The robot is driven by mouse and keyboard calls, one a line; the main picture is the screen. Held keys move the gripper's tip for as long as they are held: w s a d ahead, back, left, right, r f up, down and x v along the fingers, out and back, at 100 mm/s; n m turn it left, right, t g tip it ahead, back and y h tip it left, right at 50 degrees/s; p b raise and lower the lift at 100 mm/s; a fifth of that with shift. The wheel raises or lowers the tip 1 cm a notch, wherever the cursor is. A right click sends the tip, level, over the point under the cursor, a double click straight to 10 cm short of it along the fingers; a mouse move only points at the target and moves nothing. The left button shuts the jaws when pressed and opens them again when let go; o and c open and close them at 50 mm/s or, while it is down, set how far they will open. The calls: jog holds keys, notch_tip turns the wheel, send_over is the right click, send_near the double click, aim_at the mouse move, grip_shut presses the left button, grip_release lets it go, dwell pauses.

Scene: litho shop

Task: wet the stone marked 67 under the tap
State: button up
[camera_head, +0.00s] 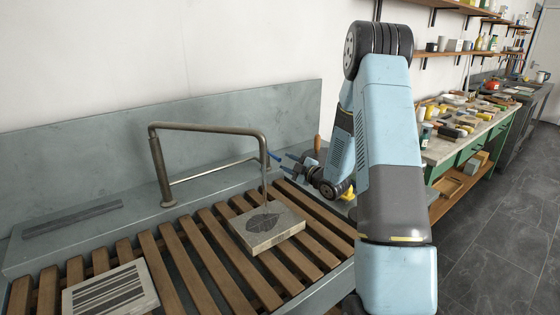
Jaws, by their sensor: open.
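A pale stone slab with a dark leaf drawing (267,227) lies on the wooden slats of the sink, below the spout end of the tap (205,128). A second pale slab with dark stripes (110,292) lies on the slats at the lower left. I cannot read a 67 on either slab. The spout comes down in front of the leaf slab; I see no clear water stream. My gripper (280,163) is open and empty, its blue-tipped fingers pointing left near the spout, behind and above the leaf slab. I cannot tell whether it touches the tap.
The slatted rack (178,262) has bare slats between the slabs. A grey splashback (90,155) stands behind the sink. A crowded green workbench (462,148) stands to the right under wall shelves (455,53). The dark tiled floor (505,235) looks clear.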

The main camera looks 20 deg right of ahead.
jog(key=v, duration=0.7)
jog(key=shift+c, duration=0.2)
